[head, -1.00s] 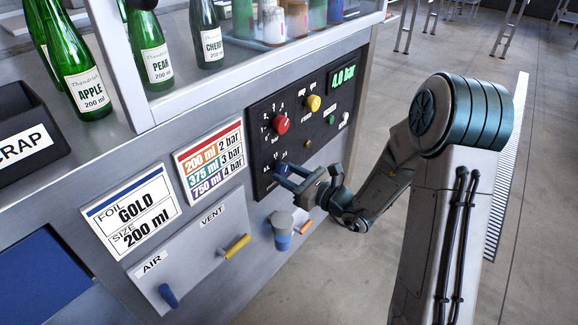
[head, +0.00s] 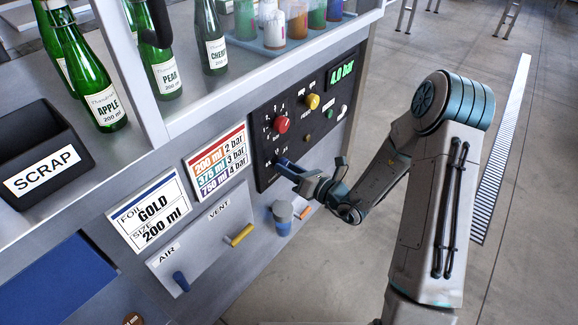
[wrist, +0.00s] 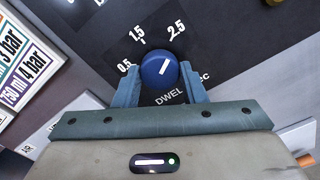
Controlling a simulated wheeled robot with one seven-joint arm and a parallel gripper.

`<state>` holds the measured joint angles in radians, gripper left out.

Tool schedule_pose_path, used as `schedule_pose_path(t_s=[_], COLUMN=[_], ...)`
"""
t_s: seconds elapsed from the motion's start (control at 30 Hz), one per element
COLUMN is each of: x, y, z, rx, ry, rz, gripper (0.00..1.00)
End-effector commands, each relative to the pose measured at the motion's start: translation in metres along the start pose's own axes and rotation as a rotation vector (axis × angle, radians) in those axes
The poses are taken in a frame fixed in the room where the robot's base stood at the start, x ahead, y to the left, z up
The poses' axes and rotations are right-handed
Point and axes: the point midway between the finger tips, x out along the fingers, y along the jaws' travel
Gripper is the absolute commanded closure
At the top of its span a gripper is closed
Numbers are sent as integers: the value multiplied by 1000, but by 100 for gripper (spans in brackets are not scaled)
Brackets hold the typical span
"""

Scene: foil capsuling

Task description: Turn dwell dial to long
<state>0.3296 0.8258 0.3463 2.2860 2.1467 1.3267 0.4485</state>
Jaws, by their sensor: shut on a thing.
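The blue dwell dial (wrist: 159,71) is on a dark panel, with a white pointer line on its face. The scale around it reads 0.5, 1.5 and 2.5, with a partly covered "DWEL" label below. The pointer line slants to the upper right, towards the 2.5 side. My gripper (wrist: 161,84) has one finger on each side of the dial and is shut on it. In the head view my gripper (head: 287,168) is at the panel's lower part, and its fingers largely hide the dial.
The control panel (head: 259,147) also bears a red knob (head: 282,125), a yellow knob (head: 313,101) and a 4.0 bar display (head: 341,70). Below are a grey-blue cup-like part (head: 283,215), a yellow handle (head: 240,235) and a blue handle (head: 181,281). Open floor lies right.

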Motion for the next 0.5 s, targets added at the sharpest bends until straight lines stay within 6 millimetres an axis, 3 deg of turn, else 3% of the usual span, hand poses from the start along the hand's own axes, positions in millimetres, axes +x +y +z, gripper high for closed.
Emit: schedule_pose_path(t_s=[0.37,0.4,0.47,0.5], x=[0,0,0,0], y=[0,0,0,0], z=[-1,-1,-1,-1], rx=[6,5,5,5], ry=[3,3,2,2], rz=[0,0,0,0], gripper=[85,54,41,41])
